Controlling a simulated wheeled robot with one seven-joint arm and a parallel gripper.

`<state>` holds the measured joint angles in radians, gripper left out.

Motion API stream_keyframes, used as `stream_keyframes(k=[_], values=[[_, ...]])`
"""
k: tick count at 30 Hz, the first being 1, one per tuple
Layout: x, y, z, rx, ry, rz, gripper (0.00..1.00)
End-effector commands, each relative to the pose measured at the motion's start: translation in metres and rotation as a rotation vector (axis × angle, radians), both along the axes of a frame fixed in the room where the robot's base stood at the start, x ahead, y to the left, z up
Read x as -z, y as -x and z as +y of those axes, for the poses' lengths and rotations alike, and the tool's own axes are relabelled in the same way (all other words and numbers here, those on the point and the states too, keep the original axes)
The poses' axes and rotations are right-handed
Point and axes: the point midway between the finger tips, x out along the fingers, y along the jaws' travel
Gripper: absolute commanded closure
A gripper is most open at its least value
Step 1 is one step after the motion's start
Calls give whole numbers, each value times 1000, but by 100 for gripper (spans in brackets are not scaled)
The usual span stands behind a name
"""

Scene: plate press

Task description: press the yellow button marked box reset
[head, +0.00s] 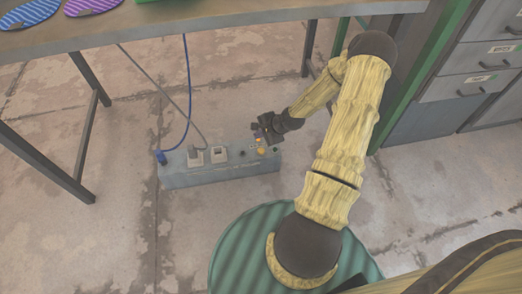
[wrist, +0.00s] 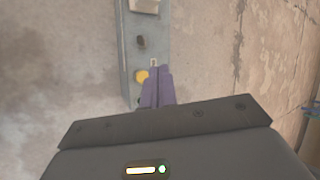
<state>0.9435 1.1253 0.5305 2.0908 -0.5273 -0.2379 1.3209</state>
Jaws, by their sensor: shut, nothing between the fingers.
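A long blue-grey power box (head: 220,170) lies on the floor below the table. A yellow button (head: 260,150) sits near the right end of its top; any marking is too small to read. In the wrist view the yellow button (wrist: 141,76) shows just left of my shut fingers. My gripper (head: 265,130) is shut and empty, right over that end of the box. In the wrist view the fingertips of my gripper (wrist: 160,72) overlap the box's edge beside the button. I cannot tell whether they touch the box.
A table (head: 200,20) holds striped insoles above. Grey drawers (head: 470,75) stand at the right. The floor in front of the box is clear.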

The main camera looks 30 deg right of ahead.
Motion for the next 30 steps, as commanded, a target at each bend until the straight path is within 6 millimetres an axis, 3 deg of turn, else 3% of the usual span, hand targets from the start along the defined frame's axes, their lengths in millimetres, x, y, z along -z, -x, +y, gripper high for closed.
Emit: stream_keyframes(k=[3,9,20,30], values=[[19,-8,-14,174,-138,-38,100],[27,-16,-26,307,-243,-71,100],[29,-16,-26,307,-245,-72,100],[58,-16,-26,305,-243,-71,100]])
